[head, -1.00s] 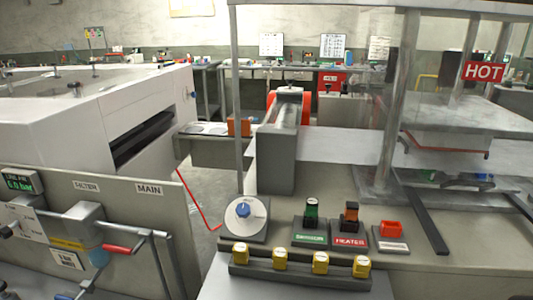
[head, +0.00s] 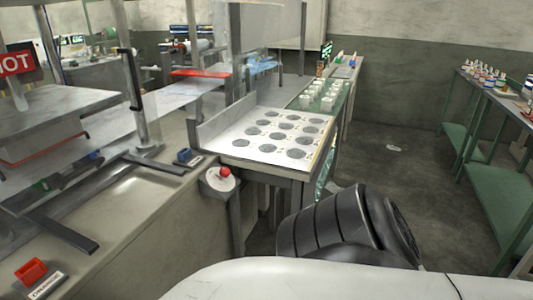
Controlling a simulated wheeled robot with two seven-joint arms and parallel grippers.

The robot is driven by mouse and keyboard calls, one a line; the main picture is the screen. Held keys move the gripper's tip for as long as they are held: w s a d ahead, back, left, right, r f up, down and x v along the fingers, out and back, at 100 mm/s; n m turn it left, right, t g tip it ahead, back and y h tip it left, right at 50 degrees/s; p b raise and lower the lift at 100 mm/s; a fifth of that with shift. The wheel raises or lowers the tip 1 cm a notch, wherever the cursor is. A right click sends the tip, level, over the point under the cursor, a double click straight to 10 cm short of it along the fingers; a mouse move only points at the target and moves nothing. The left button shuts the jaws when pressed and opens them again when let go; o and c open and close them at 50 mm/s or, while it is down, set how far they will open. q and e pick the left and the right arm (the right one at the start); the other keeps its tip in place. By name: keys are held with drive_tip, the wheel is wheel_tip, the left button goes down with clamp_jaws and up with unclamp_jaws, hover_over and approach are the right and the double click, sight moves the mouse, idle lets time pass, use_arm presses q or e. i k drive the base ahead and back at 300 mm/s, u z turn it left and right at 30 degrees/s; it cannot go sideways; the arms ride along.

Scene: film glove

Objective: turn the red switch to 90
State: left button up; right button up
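A red block-shaped switch (head: 31,271) sits on the grey bench at the lower left, with a small white label plate in front of it. A round red knob (head: 226,172) sits on a white disc at the bench's right end. I cannot tell which of the two is the task's red switch, and no angle marks are readable. Neither of my grippers shows in the head view.
A small blue block (head: 184,155) with a label sits on the bench near a dark metal bar. A white board with dark round spots (head: 267,143) stands beyond the bench end. Green tables (head: 480,145) stand at the right. Bare floor (head: 400,155) lies between.

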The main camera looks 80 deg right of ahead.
sight(224, 172)
drive_tip(key=z, duration=1.65)
drive_tip(key=k, duration=1.2)
drive_tip(key=z, duration=0.15)
drive_tip(key=i, duration=1.6)
drive_tip(key=u, duration=0.65)
